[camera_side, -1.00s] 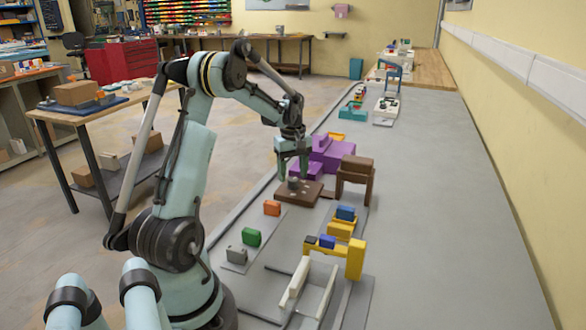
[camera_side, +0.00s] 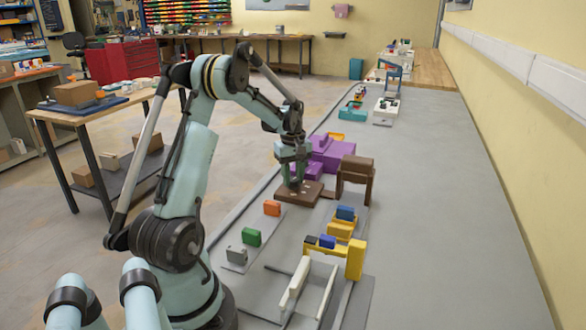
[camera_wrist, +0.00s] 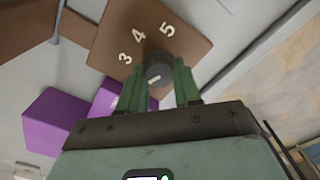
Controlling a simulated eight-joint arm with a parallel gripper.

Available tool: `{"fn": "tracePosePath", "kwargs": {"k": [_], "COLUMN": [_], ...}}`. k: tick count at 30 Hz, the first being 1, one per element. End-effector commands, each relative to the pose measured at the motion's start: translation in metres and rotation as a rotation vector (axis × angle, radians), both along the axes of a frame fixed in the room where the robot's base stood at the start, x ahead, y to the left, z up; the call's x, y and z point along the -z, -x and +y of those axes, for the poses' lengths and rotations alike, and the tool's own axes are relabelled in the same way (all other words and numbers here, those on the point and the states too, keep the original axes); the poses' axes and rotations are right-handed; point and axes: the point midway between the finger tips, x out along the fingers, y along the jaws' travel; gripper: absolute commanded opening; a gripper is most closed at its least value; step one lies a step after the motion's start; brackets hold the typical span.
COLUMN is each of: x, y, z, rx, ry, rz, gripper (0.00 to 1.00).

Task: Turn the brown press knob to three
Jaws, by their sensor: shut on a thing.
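The brown press (camera_side: 356,174) stands on the bench, with its flat brown base plate (camera_side: 312,191) in front of it at the left. In the wrist view the plate (camera_wrist: 172,25) carries the white numbers 3, 4 and 5 beside a dark grey round knob (camera_wrist: 158,72). A pale mark shows on the knob's face; which number it lines up with I cannot tell. My gripper (camera_wrist: 160,78) has its two green fingers on either side of the knob, shut on it. In the side view my gripper (camera_side: 293,178) is down at the plate and hides most of the knob.
A purple machine (camera_side: 330,150) stands just behind the plate. Orange (camera_side: 272,208), green (camera_side: 252,237) and grey (camera_side: 237,255) blocks lie nearer. A yellow fixture (camera_side: 355,259) and a white channel (camera_side: 298,280) stand at the front. The bench at right is clear.

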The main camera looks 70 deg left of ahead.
Motion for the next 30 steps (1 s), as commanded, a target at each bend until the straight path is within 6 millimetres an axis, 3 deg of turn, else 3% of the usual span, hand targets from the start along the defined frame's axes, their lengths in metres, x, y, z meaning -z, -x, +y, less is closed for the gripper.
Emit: {"fn": "tracePosePath", "kwargs": {"k": [8,30], "x": [-0.0004,-0.0006], "y": [-0.0002,-0.0002], "z": [0.0000,0.0001], "rx": [0.090,0.653], "ry": [0.000,0.000], "rz": [0.000,0.000], "gripper": [0.02,0.02]}}
